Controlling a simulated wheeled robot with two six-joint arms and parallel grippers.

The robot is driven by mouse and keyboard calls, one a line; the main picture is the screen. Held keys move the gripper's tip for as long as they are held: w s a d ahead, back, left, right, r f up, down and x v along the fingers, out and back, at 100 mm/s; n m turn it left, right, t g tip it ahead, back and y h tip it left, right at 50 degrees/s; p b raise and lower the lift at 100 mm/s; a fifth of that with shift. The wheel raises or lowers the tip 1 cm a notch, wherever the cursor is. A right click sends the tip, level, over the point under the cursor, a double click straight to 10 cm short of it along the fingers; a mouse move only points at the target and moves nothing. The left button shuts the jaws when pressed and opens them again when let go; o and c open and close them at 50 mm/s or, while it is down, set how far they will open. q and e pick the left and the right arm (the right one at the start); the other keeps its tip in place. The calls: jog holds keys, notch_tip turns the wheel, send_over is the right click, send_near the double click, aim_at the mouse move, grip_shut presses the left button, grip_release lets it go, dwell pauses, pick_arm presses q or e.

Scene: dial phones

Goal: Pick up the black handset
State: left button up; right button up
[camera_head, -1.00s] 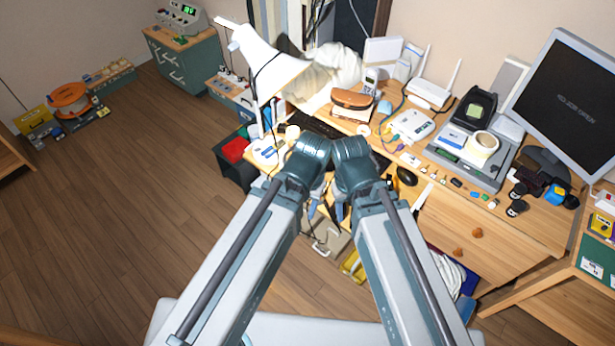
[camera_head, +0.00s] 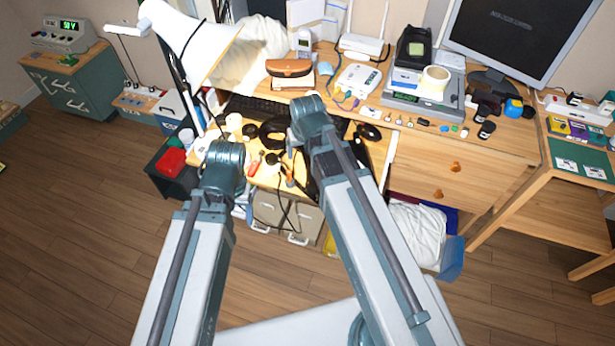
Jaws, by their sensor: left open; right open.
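A black curved item (camera_head: 274,132), which looks like the black handset, lies at the desk's front near the keyboard; it is small and cluttered, so I cannot be sure. My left gripper (camera_head: 242,196) is mostly hidden behind my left arm, low at the desk's front left. My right gripper (camera_head: 291,143) is largely hidden by my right arm, over the front of the desk close to the black item. Both grippers are open. I see nothing held, and contact with the black item cannot be made out.
A black keyboard (camera_head: 258,107) lies behind the black item. A white lamp (camera_head: 190,42) leans over the desk's left. A brown case (camera_head: 289,69), a white router (camera_head: 362,46) and a monitor (camera_head: 508,32) stand at the back. A red box (camera_head: 172,161) sits left. The floor is clear.

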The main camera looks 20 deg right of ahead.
pick_arm(q)
notch_tip(320, 180, down, 3)
jog(key=shift+f+b, duration=0.15)
jog(key=shift+b, duration=0.75)
pick_arm(e)
jog(key=shift+m+t, duration=0.4)
jog(key=shift+t, duration=0.1)
jog(key=w+d+f, duration=0.2)
jog(key=w+d, duration=0.1)
jog(key=shift+w+d+f, duration=0.15)
jog(key=shift+d+f, duration=0.05)
jog(key=shift+f, duration=0.15)
pick_arm(q)
notch_tip(320, 180, down, 8)
jog(key=b, duration=0.8)
pick_arm(e)
send_near(308, 160)
jog(key=x, duration=0.5)
jog(key=shift+w+a, duration=0.1)
jog(key=shift+w, duration=0.1)
jog(key=b+x, duration=0.5)
jog(key=shift+s+d+f, duration=0.1)
jog(key=shift+d+f, duration=0.1)
jog(key=shift+d, duration=0.05)
pick_arm(q)
notch_tip(308, 160, down, 5)
jog(key=shift+r, duration=0.1)
pick_arm(e)
jog(key=shift+r, duration=0.1)
grip_shut()
